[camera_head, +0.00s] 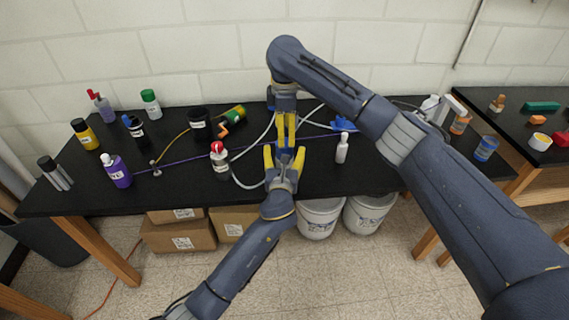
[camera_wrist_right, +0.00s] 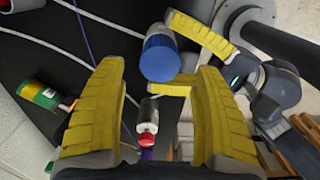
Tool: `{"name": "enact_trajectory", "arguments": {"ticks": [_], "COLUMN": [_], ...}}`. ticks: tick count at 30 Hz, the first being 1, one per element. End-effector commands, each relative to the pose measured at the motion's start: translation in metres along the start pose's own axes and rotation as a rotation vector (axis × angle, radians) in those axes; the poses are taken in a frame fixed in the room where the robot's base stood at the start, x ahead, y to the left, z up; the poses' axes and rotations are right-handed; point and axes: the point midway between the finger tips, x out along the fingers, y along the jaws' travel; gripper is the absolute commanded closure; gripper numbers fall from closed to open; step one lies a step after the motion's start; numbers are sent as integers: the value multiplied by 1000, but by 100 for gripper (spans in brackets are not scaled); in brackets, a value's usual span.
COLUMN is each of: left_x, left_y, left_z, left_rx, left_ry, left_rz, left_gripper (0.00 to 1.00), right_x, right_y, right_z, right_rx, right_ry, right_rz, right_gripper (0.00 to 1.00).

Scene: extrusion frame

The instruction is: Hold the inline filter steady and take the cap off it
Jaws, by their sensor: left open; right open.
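The inline filter, a pale cylinder with a blue cap (camera_wrist_right: 161,59), shows in the right wrist view with the cap end facing the camera. In the head view the grippers hide it. My left gripper (camera_head: 284,154) is open, its yellow fingers spread at the filter; in the right wrist view they lie beside the cap, one above right and one just below. Whether they touch it I cannot tell. My right gripper (camera_head: 286,143) is above and behind the left one, pointing down, open and empty. Its two fingers frame the cap in its wrist view, with the cap beyond the tips.
A red-capped white bottle (camera_head: 220,157) stands left of the grippers, and a white bottle (camera_head: 342,148) stands to the right. A green and yellow can (camera_head: 236,112) lies behind. White hoses and a purple cord cross the black table (camera_head: 190,180). Several bottles stand at the left.

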Motion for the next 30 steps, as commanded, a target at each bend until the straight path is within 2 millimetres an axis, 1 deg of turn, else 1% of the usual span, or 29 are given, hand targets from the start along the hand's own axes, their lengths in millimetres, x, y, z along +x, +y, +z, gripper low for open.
{"name": "enact_trajectory", "arguments": {"ticks": [5,14,15,30], "left_x": [6,7,7,7], "left_y": [0,0,0,0], "left_z": [0,0,0,0], "left_rx": [1,0,0,0], "left_ry": [0,0,0,0], "left_rz": [0,0,0,0], "left_gripper": [23,23,24,82], "right_x": [0,0,0,0], "right_y": [0,0,0,0], "right_z": [0,0,0,0], "right_rx": [0,0,0,0], "right_ry": [0,0,0,0], "right_rz": [0,0,0,0], "right_gripper": [31,31,31,31]}}
